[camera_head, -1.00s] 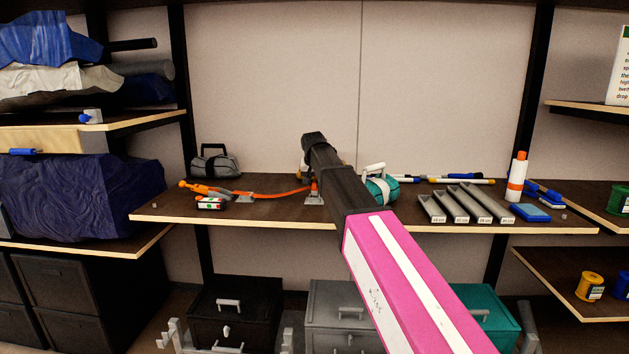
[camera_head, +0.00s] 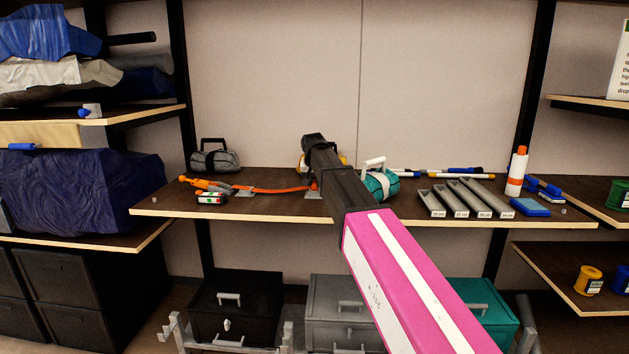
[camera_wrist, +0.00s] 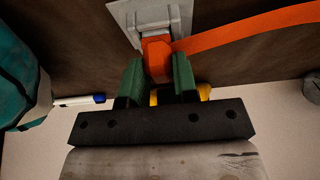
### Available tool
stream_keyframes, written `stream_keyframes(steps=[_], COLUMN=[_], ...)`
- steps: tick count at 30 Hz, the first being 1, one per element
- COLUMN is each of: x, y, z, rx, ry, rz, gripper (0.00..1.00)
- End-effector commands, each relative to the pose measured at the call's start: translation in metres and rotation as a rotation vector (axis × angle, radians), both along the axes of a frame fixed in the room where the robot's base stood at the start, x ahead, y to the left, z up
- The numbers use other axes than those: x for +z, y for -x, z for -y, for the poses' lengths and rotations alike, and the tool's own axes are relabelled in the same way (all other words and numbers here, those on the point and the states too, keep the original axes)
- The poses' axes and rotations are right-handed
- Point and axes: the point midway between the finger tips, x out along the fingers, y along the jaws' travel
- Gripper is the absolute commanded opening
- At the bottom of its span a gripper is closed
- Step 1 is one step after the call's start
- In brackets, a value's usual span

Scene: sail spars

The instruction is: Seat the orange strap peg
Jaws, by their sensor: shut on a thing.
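The orange strap peg (camera_wrist: 158,66) is between the green fingers of my gripper (camera_wrist: 159,72) in the wrist view, and the gripper is shut on it. The peg's far end meets the grey bracket (camera_wrist: 128,14), overlapping its middle; how deep it sits I cannot tell. The orange strap (camera_wrist: 250,30) runs off to the right from the peg. In the head view the strap (camera_head: 275,190) lies nearly level along the shelf from a left fitting (camera_head: 243,191) to the bracket (camera_head: 313,195). My arm hides the gripper there.
A teal roll bag (camera_head: 378,186) stands close to the right of my arm; it also shows in the wrist view (camera_wrist: 15,85). Grey trays (camera_head: 455,202), markers and a white bottle (camera_head: 517,172) stand farther right. A grey bag (camera_head: 215,160) is at the back left.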

Motion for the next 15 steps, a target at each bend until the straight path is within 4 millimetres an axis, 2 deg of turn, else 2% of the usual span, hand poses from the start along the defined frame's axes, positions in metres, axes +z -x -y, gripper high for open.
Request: stream_keyframes(steps=[8, 9, 11, 12, 15], x=[-0.0005, -0.0005, -0.0005, -0.0005, -0.0005], y=[0.0001, 0.0001, 0.0001, 0.0001, 0.0001], z=[0.0000, 0.0000, 0.0000, 0.0001, 0.0000], rx=[0.000, 0.000, 0.000, 0.000, 0.000], ry=[0.000, 0.000, 0.000, 0.000, 0.000], rz=[0.000, 0.000, -0.001, -0.001, -0.001], gripper=[0.04, 0.30, 0.50, 0.57, 0.57])
